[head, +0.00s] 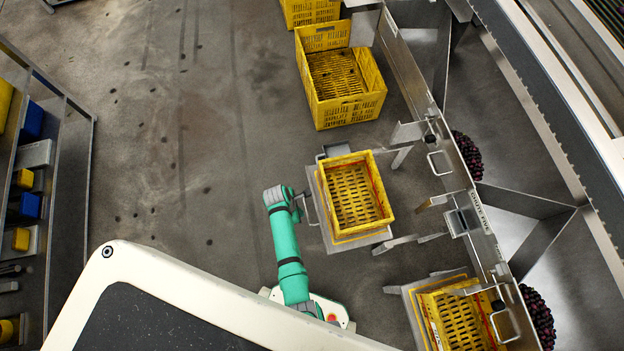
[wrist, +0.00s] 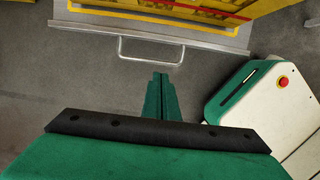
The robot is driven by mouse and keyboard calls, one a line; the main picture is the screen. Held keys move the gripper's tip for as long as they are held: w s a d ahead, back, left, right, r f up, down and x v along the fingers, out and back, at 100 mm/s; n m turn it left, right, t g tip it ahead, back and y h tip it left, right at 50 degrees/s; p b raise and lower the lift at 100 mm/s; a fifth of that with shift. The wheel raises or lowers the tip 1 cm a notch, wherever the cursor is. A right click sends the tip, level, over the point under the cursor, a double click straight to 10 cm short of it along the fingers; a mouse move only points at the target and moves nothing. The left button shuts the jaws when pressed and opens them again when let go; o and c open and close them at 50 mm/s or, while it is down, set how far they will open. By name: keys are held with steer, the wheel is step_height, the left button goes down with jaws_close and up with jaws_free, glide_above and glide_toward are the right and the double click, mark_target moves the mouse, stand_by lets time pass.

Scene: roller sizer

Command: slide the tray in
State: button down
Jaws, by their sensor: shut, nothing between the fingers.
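The grey metal tray (head: 325,212) carries a yellow slatted crate (head: 349,160) and stands out to the left of the machine's panel, with a gap between. A bar handle sits on the tray's left edge. In the wrist view the tray edge (wrist: 215,44) runs across the top, with the handle (wrist: 150,63) below it and the crate's yellow rim above. My gripper (wrist: 160,78) is shut and empty, its fingertips just short of the handle's bar in the picture; I cannot tell whether they touch. In the head view my gripper (head: 302,196) is at the handle side, partly hidden.
A second tray with a yellow crate (head: 428,310) sits lower right, against the machine (head: 470,180). Brackets (head: 400,156) flank the bay. A large yellow crate (head: 345,112) stands on the floor above. Shelves with bins (head: 62,150) line the left. Floor between is clear.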

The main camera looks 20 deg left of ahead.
steer(key=w+d+f, duration=0.3)
steer(key=d+f, duration=0.1)
steer(key=shift+d+f, duration=0.15)
steer(key=shift+f, duration=0.15)
stand_by(0.5)
